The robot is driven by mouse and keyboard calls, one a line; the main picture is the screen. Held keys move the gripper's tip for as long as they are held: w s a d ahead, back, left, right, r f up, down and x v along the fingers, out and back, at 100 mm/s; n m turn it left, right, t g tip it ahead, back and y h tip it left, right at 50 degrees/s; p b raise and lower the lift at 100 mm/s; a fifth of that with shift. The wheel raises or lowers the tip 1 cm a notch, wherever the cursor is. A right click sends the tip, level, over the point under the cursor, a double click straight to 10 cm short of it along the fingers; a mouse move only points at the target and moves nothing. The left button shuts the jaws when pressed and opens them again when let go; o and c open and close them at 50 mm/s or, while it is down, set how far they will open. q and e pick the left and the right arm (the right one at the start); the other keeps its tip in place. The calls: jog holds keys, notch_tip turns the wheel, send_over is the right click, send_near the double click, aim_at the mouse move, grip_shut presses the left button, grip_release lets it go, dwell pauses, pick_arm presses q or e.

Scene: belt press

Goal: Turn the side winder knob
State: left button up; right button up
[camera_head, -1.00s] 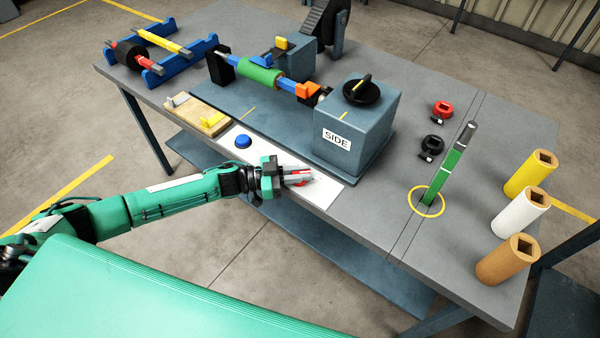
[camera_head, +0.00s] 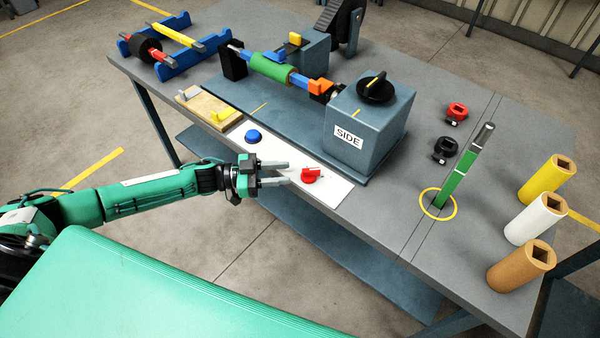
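A grey box with a white SIDE label (camera_head: 348,137) stands at the middle of the table. On its top is a round black knob (camera_head: 372,90) with a yellow pointer line; a short yellow mark lies on the box top beside it. A red knob (camera_head: 311,175) sits on the white panel (camera_head: 331,190) at the table's front edge. My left gripper (camera_head: 289,172) is open and empty, just left of the red knob and apart from it, its fingers pointing towards it. My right gripper is out of view.
A blue button (camera_head: 253,136) is on the same panel. A green roll (camera_head: 270,68) is on a shaft joined to the SIDE box.

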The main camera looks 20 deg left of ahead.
pick_arm(q)
jog(key=shift+b+v, duration=0.35)
jog(key=shift+v, duration=2.45)
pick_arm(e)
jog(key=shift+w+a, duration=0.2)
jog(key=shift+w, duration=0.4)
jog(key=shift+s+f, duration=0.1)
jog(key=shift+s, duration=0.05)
